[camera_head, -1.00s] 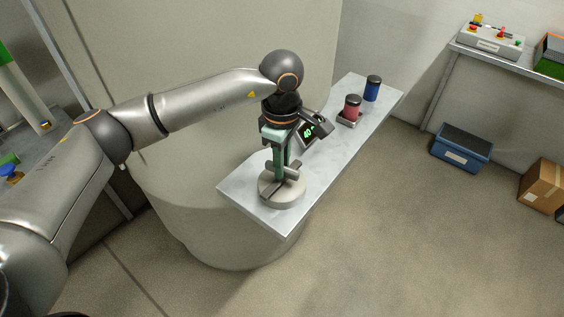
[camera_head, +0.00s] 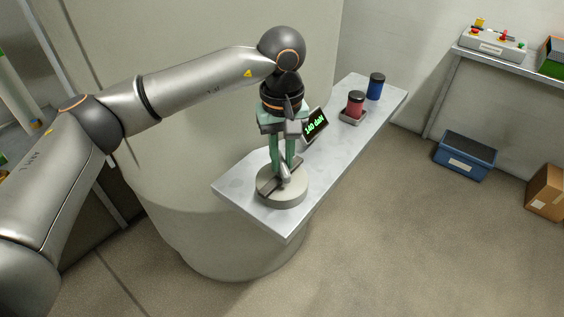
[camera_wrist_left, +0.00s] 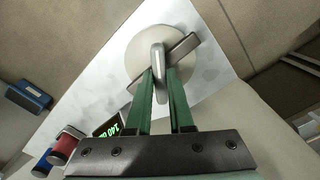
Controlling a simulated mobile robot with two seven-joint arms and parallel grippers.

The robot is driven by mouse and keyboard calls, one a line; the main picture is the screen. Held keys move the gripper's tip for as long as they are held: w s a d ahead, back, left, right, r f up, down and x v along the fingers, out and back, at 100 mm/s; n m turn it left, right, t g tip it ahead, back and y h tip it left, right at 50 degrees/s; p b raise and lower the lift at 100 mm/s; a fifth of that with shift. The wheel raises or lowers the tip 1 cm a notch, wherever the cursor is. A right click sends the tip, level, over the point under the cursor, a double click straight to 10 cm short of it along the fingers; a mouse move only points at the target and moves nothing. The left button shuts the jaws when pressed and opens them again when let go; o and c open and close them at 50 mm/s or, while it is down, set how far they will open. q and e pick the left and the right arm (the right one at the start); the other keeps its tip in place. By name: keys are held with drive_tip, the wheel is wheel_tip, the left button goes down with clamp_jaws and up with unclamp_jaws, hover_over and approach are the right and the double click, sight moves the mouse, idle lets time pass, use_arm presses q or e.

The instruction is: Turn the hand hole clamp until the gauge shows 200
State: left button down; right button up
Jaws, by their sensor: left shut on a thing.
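The hand hole clamp (camera_head: 290,197) stands on the near end of the narrow bench. It has a round beige base and a grey bar handle on top. My left gripper (camera_head: 283,172) points down over it with green fingers, shut on the handle. The wrist view shows the handle (camera_wrist_left: 159,58) between the fingertips, with the crossbar slanting across the round clamp base (camera_wrist_left: 139,48). The gauge (camera_head: 316,126) is a black display with green digits reading about 140 daN. It also shows upside down in the wrist view (camera_wrist_left: 106,128). My right gripper is not in view.
A red jar (camera_head: 355,104) in a grey holder and a blue jar (camera_head: 375,86) stand farther along the bench (camera_head: 240,188). A large beige cylindrical body is beside the bench. A blue bin (camera_head: 465,155) and a cardboard box (camera_head: 546,192) are on the open floor at right.

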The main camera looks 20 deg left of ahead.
use_arm(q)
drive_tip(key=m+b, duration=0.1)
drive_tip(key=m, duration=0.1)
drive_tip(key=shift+m, duration=1.1)
drive_tip(key=shift+m+b, duration=0.3)
drive_tip(key=shift+m, duration=0.4)
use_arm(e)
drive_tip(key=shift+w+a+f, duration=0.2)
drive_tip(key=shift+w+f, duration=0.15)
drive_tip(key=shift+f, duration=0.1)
use_arm(q)
drive_tip(key=shift+m, duration=0.4)
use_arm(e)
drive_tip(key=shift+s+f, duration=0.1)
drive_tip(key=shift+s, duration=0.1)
use_arm(q)
drive_tip(key=c, duration=0.8)
unclamp_jaws()
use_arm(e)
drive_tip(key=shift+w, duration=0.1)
use_arm(q)
drive_tip(key=shift+r, duration=0.1)
